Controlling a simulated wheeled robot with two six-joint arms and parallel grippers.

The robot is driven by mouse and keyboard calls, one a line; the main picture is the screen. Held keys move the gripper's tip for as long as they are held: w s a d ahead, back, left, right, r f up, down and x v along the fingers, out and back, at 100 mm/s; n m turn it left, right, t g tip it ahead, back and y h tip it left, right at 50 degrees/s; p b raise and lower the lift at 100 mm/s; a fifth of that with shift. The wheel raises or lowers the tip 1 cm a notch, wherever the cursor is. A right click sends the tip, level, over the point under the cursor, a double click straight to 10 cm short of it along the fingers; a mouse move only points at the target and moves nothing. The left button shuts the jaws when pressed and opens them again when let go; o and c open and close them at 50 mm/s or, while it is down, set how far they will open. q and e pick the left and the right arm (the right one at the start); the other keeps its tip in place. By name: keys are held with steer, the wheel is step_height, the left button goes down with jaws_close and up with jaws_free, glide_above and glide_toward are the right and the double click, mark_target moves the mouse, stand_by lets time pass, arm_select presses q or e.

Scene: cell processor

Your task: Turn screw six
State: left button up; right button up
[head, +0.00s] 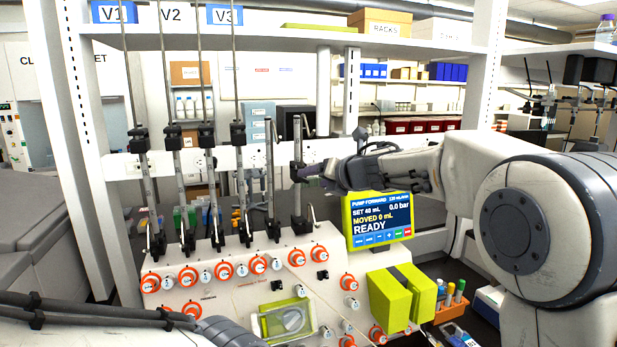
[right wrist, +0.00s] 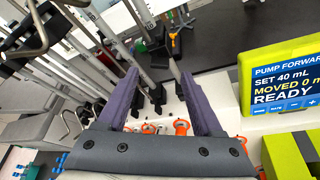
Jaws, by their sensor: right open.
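No label in view names screw six, so I cannot tell which part it is. Several metal poles with black clamps stand in a row behind the white machine panel (head: 238,296). The rightmost pole (head: 297,200) carries a dark clamp near its top. My right gripper (head: 312,172) is beside that clamp at the height of the pole tops; I cannot tell whether they touch. In the right wrist view its two purple fingers (right wrist: 160,80) are apart with nothing between them, and poles show beyond them. My left gripper is out of view.
Orange-ringed knobs (head: 188,276) cover the panel. A yellow-green pump display (head: 379,220) reading READY stands right of the poles, under my right forearm. Yellow-green blocks (head: 390,300) and a tube rack (head: 451,309) are at lower right. A shelf (head: 290,38) spans above.

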mark_target(305, 179)
steer(key=shift+p+x, duration=0.3)
steer(key=shift+x, duration=1.65)
jaws_close()
